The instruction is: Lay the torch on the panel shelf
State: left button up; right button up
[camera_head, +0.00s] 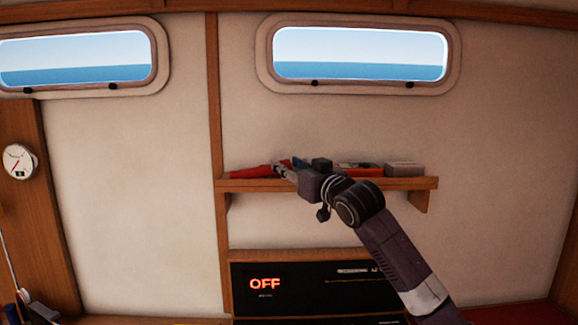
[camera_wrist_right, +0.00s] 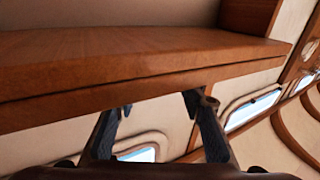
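The panel shelf (camera_head: 330,184) is a brown wooden ledge on the wall in the head view. A red, elongated thing that looks like the torch (camera_head: 250,171) lies along the shelf's left end. My right gripper (camera_head: 284,171) is at the torch's right end, just above the shelf, and partly hides that end. In the right wrist view its two fingers (camera_wrist_right: 160,105) stand apart with nothing seen between them, near a wooden board. The torch does not show there. My left gripper is not clearly in view.
An orange-red box (camera_head: 358,170) and a grey box (camera_head: 404,169) sit on the shelf's right half. Below is a black panel (camera_head: 300,290) reading OFF. A round gauge (camera_head: 19,161) is on the left. Two windows are above; the wall between them and the shelf is clear.

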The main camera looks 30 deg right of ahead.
jog(key=shift+o, duration=1.1)
jog(key=shift+r, duration=0.15)
jog(key=s+b, duration=0.5)
jog(key=s, duration=0.7)
jog(key=shift+a+f+b, duration=0.3)
jog(key=shift+a+f, duration=0.05)
jog(key=shift+f, duration=0.05)
